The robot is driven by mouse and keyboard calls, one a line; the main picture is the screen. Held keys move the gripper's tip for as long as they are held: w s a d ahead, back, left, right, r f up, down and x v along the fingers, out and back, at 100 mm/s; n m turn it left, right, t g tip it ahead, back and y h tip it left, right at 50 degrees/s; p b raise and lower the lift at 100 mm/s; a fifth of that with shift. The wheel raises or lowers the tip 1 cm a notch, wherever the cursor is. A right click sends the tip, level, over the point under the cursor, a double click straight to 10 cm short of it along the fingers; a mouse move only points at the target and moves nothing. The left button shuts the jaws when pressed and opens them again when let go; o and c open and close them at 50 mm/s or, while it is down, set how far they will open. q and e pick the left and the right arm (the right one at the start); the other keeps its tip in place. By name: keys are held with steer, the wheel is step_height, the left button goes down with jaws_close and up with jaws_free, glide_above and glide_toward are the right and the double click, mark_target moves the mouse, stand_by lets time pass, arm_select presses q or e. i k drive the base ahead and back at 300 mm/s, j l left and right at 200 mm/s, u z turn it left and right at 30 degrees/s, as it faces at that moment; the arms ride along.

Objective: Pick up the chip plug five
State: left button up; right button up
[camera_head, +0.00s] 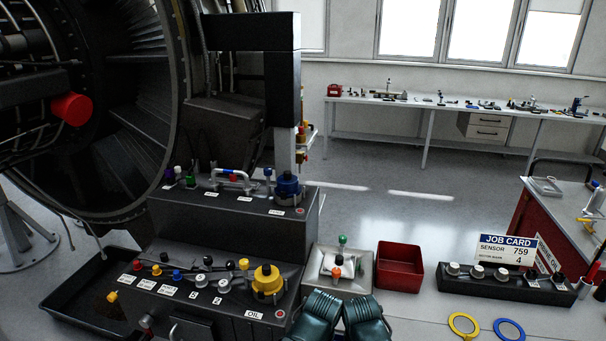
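The front black stepped panel (215,318) carries a row of small plugs and knobs with white labels. A small pale plug (195,284) sits in this row above a small label (193,296) that looks like a 5, though it is too small to be sure. A similar pale plug (224,286) sits just right of it, above another small label (217,300). Both appear seated in the panel.
A yellow cap (267,279) stands right of the plugs, near the OIL label (254,315). A pale tray (355,281) and red bin (401,266) stand right. The engine (130,150) rises behind left.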

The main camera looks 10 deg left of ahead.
mark_target(202, 282)
steer(key=l+z, duration=0.15)
steer(key=i, duration=0.5)
steer(key=k, duration=0.5)
steer(key=u, duration=0.4)
steer(key=l+u, duration=0.15)
steer(key=u, duration=0.2)
steer(key=i+l+u, duration=0.1)
steer(key=u, duration=0.3)
steer(key=l+u, duration=0.1)
steer(key=u, duration=0.25)
